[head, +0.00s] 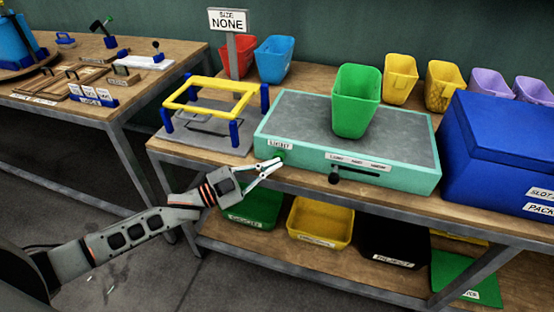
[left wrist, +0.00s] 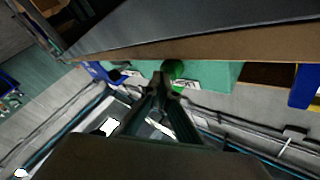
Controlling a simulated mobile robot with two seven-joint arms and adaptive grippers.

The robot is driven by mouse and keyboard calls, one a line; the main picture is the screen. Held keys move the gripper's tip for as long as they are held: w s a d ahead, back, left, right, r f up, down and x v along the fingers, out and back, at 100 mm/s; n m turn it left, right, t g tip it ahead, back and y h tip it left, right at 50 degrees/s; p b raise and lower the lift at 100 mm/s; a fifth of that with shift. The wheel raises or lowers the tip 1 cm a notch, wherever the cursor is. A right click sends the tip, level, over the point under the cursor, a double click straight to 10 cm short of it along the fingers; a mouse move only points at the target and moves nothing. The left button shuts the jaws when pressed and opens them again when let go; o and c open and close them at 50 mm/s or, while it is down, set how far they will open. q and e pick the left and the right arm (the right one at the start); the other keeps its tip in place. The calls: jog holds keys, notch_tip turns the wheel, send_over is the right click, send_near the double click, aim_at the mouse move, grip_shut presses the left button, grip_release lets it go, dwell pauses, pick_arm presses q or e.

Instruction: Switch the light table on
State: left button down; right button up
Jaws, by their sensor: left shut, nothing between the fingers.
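The light table (head: 300,115) is a teal box with a dull grey top, standing on the workbench. My right gripper is out of view.
A green bin (head: 357,100) stands on the light table. A yellow frame on blue posts (head: 235,131) is to its left and a blue box (head: 490,150) to its right. Below, bins including a yellow one (head: 320,220) fill the lower shelf.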

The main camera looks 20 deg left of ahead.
pick_arm(q)
jog(key=shift+w, duration=0.25)
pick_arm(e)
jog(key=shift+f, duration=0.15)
pick_arm(q)
jog(key=shift+s, duration=0.2)
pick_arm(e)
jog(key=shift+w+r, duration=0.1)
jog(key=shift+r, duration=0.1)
pick_arm(q)
jog(key=shift+s+p, duration=0.3)
jog(key=shift+s, duration=0.2)
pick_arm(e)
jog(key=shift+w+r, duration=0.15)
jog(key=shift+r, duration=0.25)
pick_arm(q)
jog(key=s+p, duration=0.2)
jog(key=s, duration=0.4)
jog(key=shift+a+p, duration=0.15)
jog(key=shift+p, duration=0.2)
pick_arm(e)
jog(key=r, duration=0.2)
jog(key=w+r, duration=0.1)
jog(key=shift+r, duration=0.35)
